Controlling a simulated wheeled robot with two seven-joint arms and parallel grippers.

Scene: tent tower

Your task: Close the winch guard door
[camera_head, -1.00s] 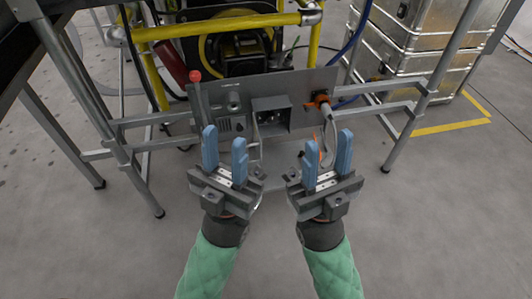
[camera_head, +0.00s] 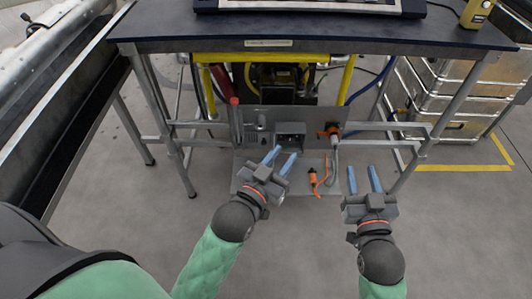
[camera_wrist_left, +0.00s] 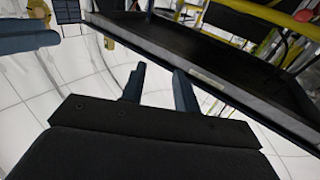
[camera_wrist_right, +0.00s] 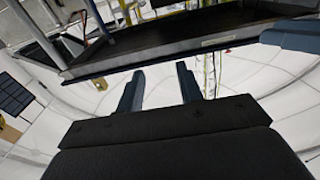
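No part can be told apart for certain as the winch guard door. A dark machine (camera_head: 284,80), perhaps the winch, stands behind a yellow frame under the table, partly hidden. In front of it is a grey panel (camera_head: 355,116) with an open-fronted box (camera_head: 290,135). My left gripper (camera_head: 283,155) is open and empty, just in front of and below the box; whether it touches cannot be told. My right gripper (camera_head: 362,174) is open and empty, lower right of the panel. Both show spread fingers in the left wrist view (camera_wrist_left: 160,82) and right wrist view (camera_wrist_right: 160,82).
A red-tipped lever (camera_head: 235,122) and an orange plug (camera_head: 330,132) with a grey cable flank the box. Small orange items (camera_head: 318,180) are at the plate below. The table (camera_head: 160,30) overhangs. Metal cases (camera_head: 440,90) stand right; foreground floor is clear.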

